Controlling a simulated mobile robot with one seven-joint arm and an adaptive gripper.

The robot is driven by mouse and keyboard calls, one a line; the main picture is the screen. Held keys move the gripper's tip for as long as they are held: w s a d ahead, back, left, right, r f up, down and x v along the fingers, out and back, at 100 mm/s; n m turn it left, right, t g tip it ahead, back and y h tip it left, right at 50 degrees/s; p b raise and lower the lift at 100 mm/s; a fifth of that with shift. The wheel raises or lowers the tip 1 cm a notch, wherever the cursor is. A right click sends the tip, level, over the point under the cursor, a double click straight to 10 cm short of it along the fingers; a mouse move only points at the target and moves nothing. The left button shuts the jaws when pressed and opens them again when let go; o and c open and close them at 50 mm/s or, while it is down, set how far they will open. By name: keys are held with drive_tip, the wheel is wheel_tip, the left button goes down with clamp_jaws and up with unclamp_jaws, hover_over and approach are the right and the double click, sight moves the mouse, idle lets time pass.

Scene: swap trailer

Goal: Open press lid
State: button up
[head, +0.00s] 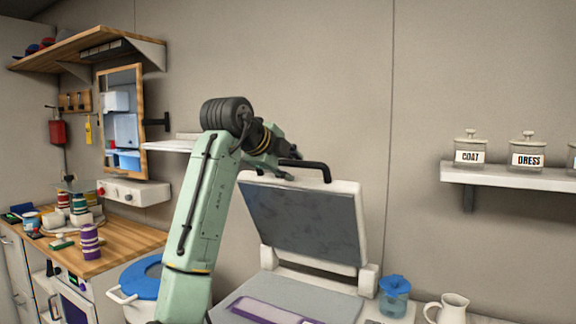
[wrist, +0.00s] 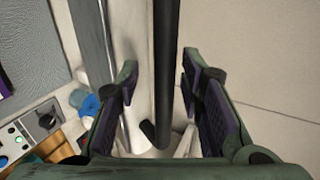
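The press lid (head: 305,222) stands raised and leaning back, its grey plate facing forward, above the press base (head: 290,297). A black bar handle (head: 318,165) runs along the lid's top edge. My gripper (head: 290,172) is at the left part of the handle. In the wrist view the handle (wrist: 166,70) passes between the two fingers of my gripper (wrist: 163,100). The fingers are apart, with visible gaps on both sides of the bar.
A purple-and-white item (head: 265,312) lies on the press base. A blue-lidded jar (head: 394,296) and a white pitcher (head: 448,308) stand to the right. A blue-lidded pot (head: 140,281) is left of my arm. A wall shelf (head: 510,178) holds labelled jars.

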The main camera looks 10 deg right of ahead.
drive_tip(key=v, duration=1.2)
drive_tip(key=shift+w, duration=0.1)
